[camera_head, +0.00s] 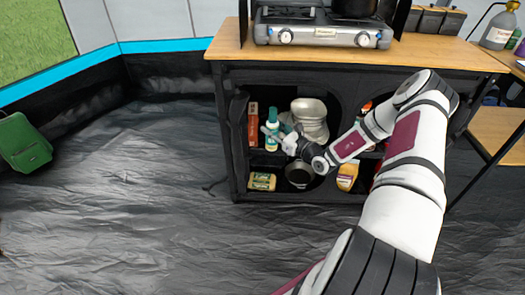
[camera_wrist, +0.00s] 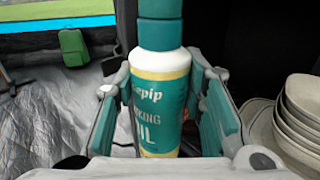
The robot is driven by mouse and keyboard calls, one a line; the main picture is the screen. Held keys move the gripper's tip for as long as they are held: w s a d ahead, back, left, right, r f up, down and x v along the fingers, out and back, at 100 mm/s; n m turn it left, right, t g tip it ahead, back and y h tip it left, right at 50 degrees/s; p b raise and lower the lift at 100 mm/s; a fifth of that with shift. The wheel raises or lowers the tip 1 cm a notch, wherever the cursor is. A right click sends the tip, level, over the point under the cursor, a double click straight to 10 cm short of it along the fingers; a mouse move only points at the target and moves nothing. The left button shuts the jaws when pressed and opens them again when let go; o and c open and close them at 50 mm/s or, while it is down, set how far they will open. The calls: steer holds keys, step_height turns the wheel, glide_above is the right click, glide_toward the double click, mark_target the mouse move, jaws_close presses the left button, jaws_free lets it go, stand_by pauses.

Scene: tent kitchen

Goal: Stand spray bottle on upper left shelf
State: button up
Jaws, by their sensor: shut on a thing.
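The spray bottle (camera_head: 271,131) is teal and white with a teal top. Its label in the wrist view (camera_wrist: 160,75) reads partly as cooking oil. My gripper (camera_head: 279,136) is shut on it, with a finger on each side of its body in the wrist view (camera_wrist: 160,105). The bottle is upright, at the upper left shelf (camera_head: 264,156) of the black cabinet. Its base is hidden in the wrist view, and I cannot tell whether it touches the shelf.
A stack of pale bowls (camera_head: 311,112) stands right of the bottle, also close in the wrist view (camera_wrist: 290,115). A reddish box (camera_head: 253,124) is to its left. Below are a yellow pack (camera_head: 262,181) and a dark pan (camera_head: 299,175). A stove (camera_head: 318,31) sits on top.

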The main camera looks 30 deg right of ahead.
steer(key=s+d+f+b, duration=0.2)
steer(key=d+f, duration=0.3)
steer(key=d, duration=0.1)
steer(key=w+f+b, duration=0.2)
steer(key=w+b, duration=0.1)
steer(key=w, duration=0.5)
steer(key=w+f+b, duration=0.3)
steer(key=w+b, duration=0.1)
steer(key=w, duration=0.4)
steer(key=shift+d+f, duration=0.15)
steer(key=shift+f, duration=0.1)
steer(key=shift+f, duration=0.2)
steer(key=o, duration=1.3)
